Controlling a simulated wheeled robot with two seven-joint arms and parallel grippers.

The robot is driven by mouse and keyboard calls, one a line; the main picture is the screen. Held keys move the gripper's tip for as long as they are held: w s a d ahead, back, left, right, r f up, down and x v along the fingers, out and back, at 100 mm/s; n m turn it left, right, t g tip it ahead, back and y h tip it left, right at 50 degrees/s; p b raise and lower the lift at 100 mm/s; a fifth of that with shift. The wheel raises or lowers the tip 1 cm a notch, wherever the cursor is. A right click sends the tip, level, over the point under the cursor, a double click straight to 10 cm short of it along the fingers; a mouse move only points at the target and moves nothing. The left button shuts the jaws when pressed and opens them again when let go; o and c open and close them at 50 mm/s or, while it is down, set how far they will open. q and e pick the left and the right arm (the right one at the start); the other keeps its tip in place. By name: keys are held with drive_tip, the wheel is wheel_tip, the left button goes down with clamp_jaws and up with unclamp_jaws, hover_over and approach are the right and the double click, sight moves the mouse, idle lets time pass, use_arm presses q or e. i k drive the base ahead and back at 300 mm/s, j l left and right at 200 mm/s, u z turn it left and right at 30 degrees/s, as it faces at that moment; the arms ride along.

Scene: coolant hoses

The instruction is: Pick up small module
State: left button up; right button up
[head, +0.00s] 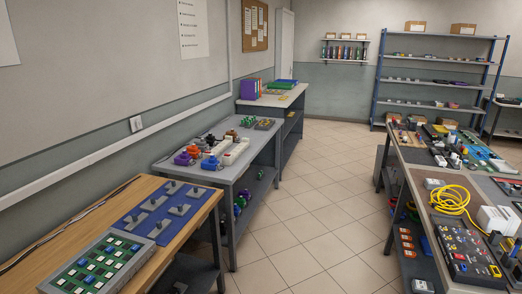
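Neither of my grippers shows in the head view. I cannot tell for certain which thing is the small module. Several small grey pieces stand on a blue mat (134,224) on the wooden bench at the left front. White box-shaped units (497,220) stand at the right edge of that table.
The wooden bench (191,238) is at the left front. A grey table (259,146) behind it holds colourful fittings. A black panel (462,252) lies on the right table. Blue shelves (437,62) stand at the back. The tiled floor (314,210) between the tables is clear.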

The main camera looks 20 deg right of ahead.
sight(432, 184)
drive_tip(key=i+l+z, duration=0.2)
drive_tip(key=i+z, duration=0.2)
drive_tip(key=i, duration=0.15)
drive_tip(key=i+z, duration=0.35)
drive_tip(key=i, duration=0.2)
drive_tip(key=i+j+z, duration=0.1)
drive_tip(key=i+z, duration=0.3)
drive_tip(key=i, duration=0.2)
drive_tip(key=i+z, duration=0.45)
drive_tip(key=i+j+z, duration=0.25)
drive_tip(key=i+z, duration=0.2)
drive_tip(key=i+j+z, duration=0.45)
drive_tip(key=i+l, duration=0.1)
